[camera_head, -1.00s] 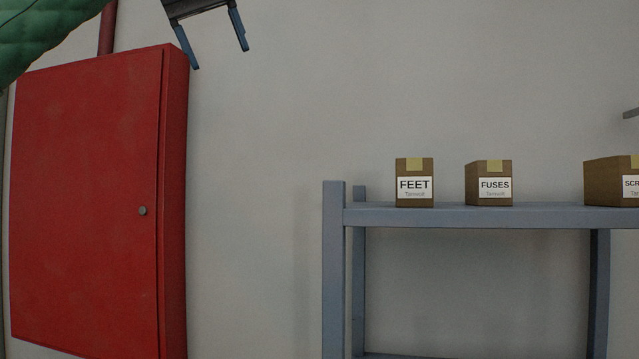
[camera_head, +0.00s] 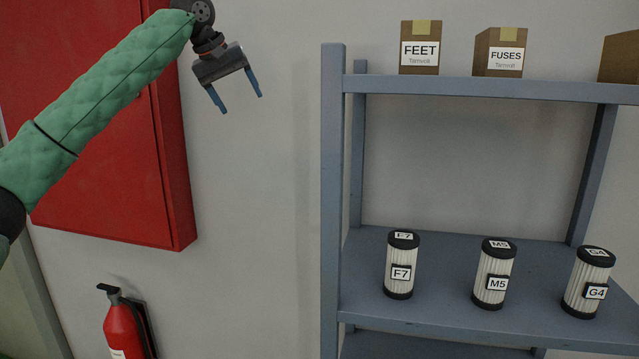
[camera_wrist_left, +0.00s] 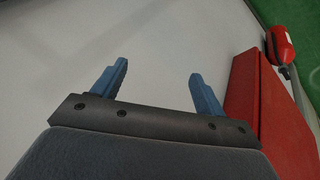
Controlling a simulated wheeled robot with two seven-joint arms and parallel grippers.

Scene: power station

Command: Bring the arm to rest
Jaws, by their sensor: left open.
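My left gripper (camera_head: 238,98) is open and empty, with two blue fingers pointing down in front of the grey wall. Its green padded arm (camera_head: 95,95) comes in from the left and is raised across the red cabinet. The gripper is left of the shelf rack and touches nothing. The left wrist view also shows the two spread fingers (camera_wrist_left: 155,85) with bare wall and floor between and beyond them. My right gripper is not in view.
A red wall cabinet (camera_head: 110,190) is behind the arm, with a fire extinguisher (camera_head: 122,328) below. The grey rack (camera_head: 333,200) holds boxes (camera_head: 420,55) above and filter cylinders F7 (camera_head: 401,272), M5 (camera_head: 493,284) and G4 (camera_head: 588,290) below. Wall between cabinet and rack is clear.

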